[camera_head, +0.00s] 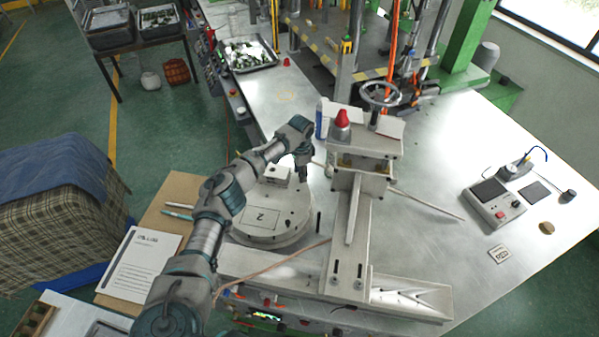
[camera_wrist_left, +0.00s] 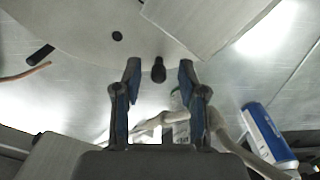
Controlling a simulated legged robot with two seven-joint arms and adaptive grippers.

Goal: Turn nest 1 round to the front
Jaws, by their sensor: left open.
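The round turntable (camera_head: 290,222) stands left of the press column, with a plate marked 2 (camera_head: 262,218) facing the front. A pale block (camera_head: 274,174) sits on its far side; I cannot read a number there. My left gripper (camera_head: 303,174) is over the turntable's far right edge. In the left wrist view the open fingers (camera_wrist_left: 159,80) stand either side of a short black peg (camera_wrist_left: 158,68) at the disc's rim, with gaps on both sides. Another black peg (camera_head: 318,221) shows at the right rim. My right gripper is not in view.
The press (camera_head: 352,205) with a red-topped part (camera_head: 342,119) and handwheel (camera_head: 380,94) stands close right of the turntable. A blue and white can (camera_head: 321,119) stands behind; it also shows in the left wrist view (camera_wrist_left: 267,134). A control box (camera_head: 494,203) is farther right.

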